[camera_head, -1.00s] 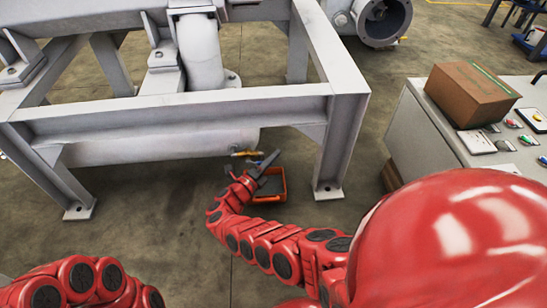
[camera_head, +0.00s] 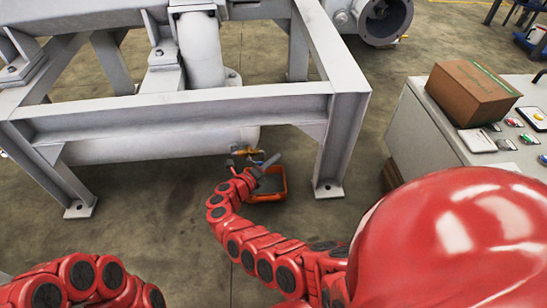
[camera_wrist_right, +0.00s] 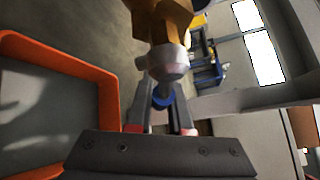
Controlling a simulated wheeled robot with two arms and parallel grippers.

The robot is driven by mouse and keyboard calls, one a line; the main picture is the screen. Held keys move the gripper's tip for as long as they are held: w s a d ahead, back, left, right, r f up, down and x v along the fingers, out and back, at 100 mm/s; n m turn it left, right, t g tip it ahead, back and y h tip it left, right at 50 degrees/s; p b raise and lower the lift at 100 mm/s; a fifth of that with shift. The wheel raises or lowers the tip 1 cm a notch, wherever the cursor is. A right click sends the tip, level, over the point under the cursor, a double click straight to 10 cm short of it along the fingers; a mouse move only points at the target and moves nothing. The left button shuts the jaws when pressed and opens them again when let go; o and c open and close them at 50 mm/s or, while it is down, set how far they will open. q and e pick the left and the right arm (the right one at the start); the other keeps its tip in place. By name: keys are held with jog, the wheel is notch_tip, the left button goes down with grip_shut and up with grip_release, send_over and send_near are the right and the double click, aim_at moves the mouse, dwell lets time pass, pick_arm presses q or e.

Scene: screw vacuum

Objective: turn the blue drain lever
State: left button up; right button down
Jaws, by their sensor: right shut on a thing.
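The blue drain lever (camera_wrist_right: 163,101) shows as a small blue end between the fingers of my right gripper (camera_wrist_right: 160,112) in the right wrist view. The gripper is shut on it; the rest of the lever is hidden. Just beyond the fingers, a brass valve body with a pale rounded end (camera_wrist_right: 168,62) fills the top centre. In the head view, the brass valve (camera_head: 247,152) hangs under the end of the grey tank, and my right gripper (camera_head: 254,165) is right at it. My left arm shows at the lower left, but its gripper is out of view.
An orange tray (camera_head: 284,193) lies on the floor beside the right gripper; its rim also shows in the wrist view (camera_wrist_right: 60,52). A grey frame (camera_head: 345,140) stands around the tank. A control cabinet (camera_head: 425,137) with a cardboard box (camera_head: 470,94) is at right.

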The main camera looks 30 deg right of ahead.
jog(key=shift+w+a+f+m+y, duration=0.15)
jog(key=shift+a+f+m+y, duration=0.25)
jog(key=shift+f+m+y, duration=0.25)
jog(key=shift+w+a+f+m+y, duration=0.15)
jog(key=shift+a+f+m+y, duration=0.25)
jog(key=shift+f+y, duration=0.3)
jog(key=c, duration=0.8)
grip_release()
jog(key=shift+c, duration=0.2)
jog(key=shift+r, duration=0.15)
